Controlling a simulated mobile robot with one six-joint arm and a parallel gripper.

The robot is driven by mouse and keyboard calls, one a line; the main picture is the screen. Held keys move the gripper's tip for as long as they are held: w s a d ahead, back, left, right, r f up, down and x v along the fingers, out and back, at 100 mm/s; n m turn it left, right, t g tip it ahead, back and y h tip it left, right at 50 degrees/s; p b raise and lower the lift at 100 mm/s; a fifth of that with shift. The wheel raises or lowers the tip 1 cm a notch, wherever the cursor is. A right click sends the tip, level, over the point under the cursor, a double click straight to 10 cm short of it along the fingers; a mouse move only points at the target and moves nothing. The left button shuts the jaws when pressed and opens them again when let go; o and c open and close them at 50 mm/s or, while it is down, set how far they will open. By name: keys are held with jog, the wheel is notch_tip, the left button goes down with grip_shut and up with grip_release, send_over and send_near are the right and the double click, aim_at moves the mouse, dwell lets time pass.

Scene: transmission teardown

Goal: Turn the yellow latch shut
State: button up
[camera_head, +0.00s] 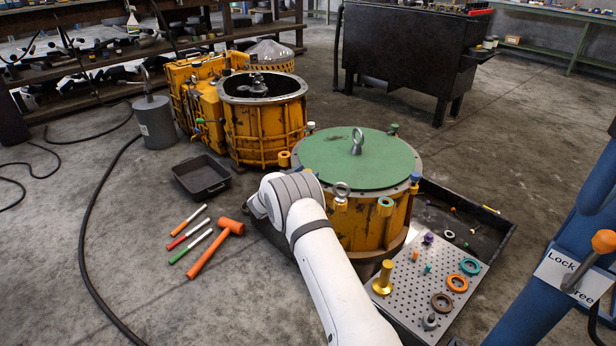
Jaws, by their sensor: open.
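I cannot single out the yellow latch for certain. The yellow drum housing (366,228) stands in the middle with a green round lid (340,160) and a ring eye (357,141) on top. Fittings with coloured caps sit around its rim, among them an orange one (284,158), a blue one (415,177) and a teal one (385,205). A small yellow piece (490,209) shows at the far edge of the dark tray. My white arm reaches up from the bottom and hides the drum's left front. My gripper is hidden behind it.
A perforated plate (405,300) with rings and a gold post (383,277) lies front right. A blue stand (585,235) with an orange-knobbed lever is at right. An orange mallet (229,227) and several markers lie left; an open yellow housing (264,120) stands behind.

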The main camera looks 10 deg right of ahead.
jog(key=shift+x, duration=0.8)
jog(key=shift+c, duration=0.5)
jog(key=c, duration=0.8)
jog(key=shift+d, duration=0.1)
jog(key=shift+c, duration=0.3)
jog(key=shift+r, duration=0.1)
